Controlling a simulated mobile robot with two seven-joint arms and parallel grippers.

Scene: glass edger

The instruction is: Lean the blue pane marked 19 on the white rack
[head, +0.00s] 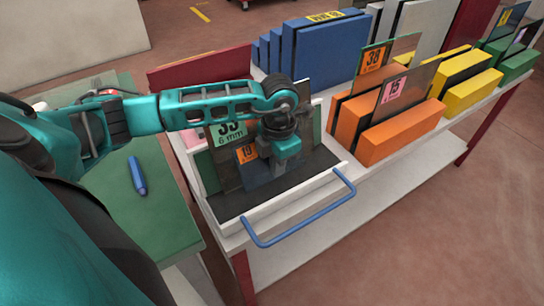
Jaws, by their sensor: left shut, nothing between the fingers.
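A dark blue pane (258,178) with an orange label that seems to read 19 stands among other panes in the white tray at the centre. My left gripper (285,165) is shut, directly in front of the pane from this view, and hides part of it. Whether they touch cannot be told. The fingertips are hard to make out. A white rack (417,28) stands at the back, behind the blue and orange racks, partly hidden. My right gripper is out of view.
A blue handle (303,222) fronts the tray. A pane with a green label (229,132) stands beside the blue pane. Blue (333,50), orange (404,132), yellow (472,92) and green racks fill the bench. A blue marker (137,175) lies on the green mat at left.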

